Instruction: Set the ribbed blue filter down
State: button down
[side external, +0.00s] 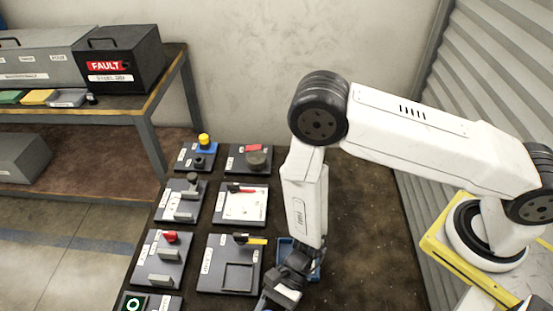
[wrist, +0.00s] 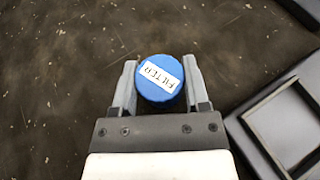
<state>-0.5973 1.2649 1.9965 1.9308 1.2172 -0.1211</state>
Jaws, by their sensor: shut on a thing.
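The blue filter (wrist: 160,92), round from above with a white "FILTER" label on top, sits between the two fingers of my gripper (wrist: 160,80) in the wrist view. The fingers are shut on its sides. Dark brown worktop shows around it; I cannot tell whether its base touches the surface. In the side view my gripper (side external: 283,287) points down near the front of the worktop, and the filter cannot be made out there.
A dark panel with a square raised frame (side external: 238,277) lies left of my gripper; it shows at right in the wrist view (wrist: 285,125). A blue-edged tray (side external: 318,262) is behind my gripper. Several switch panels (side external: 175,200) fill the left. Worktop to the right (side external: 370,230) is clear.

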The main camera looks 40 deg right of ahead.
jog(key=shift+f, duration=0.1)
jog(key=shift+c, duration=0.4)
grip_release()
jog(key=shift+d, duration=0.1)
jog(key=shift+v, duration=6)
